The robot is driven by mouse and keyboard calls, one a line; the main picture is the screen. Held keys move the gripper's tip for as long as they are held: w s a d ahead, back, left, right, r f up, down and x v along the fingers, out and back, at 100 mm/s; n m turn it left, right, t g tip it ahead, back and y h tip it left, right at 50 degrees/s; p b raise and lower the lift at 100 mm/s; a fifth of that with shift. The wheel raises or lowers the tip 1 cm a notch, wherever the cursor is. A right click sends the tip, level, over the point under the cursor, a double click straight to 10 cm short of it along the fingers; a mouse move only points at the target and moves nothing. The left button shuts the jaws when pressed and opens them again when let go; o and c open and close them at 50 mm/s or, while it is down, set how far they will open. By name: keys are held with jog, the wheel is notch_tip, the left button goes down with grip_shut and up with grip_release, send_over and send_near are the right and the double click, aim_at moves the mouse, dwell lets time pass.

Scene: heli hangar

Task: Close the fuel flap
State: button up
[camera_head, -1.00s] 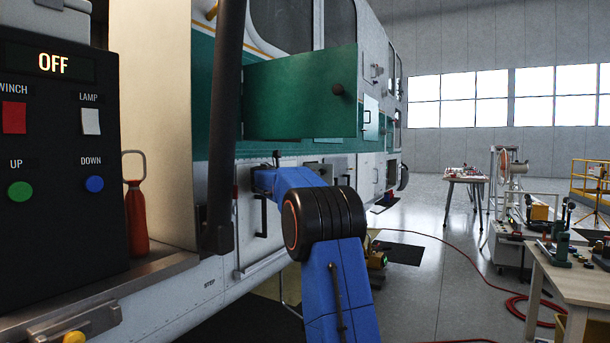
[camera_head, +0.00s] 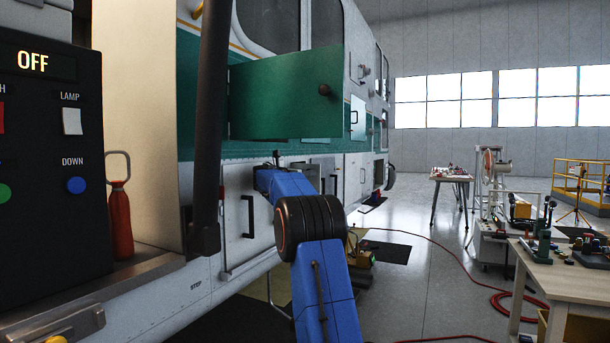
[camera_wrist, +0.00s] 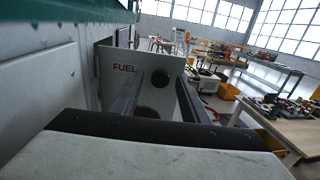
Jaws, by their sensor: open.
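The fuel flap (camera_wrist: 115,78) is a pale grey panel marked FUEL, with a round dark knob. In the wrist view it stands open, out from the helicopter's side, ahead of my gripper (camera_wrist: 158,88). My gripper's two dark fingers are spread apart, pointing at the flap, with the knob seen between them. I cannot tell whether a finger touches the flap. In the head view, a grey panel (camera_head: 325,168) just past my arm's end may be this flap, partly hidden. My gripper is mostly hidden there behind my blue arm.
A green door (camera_head: 280,95) with a dark knob stands open above my arm. A control panel (camera_head: 45,150) and red bottle (camera_head: 120,220) are at left. A workbench (camera_head: 560,270) with tools stands right. A red hose (camera_head: 420,260) crosses the otherwise mostly clear floor.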

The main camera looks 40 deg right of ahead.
grip_shut()
jog(key=shift+d, duration=0.1)
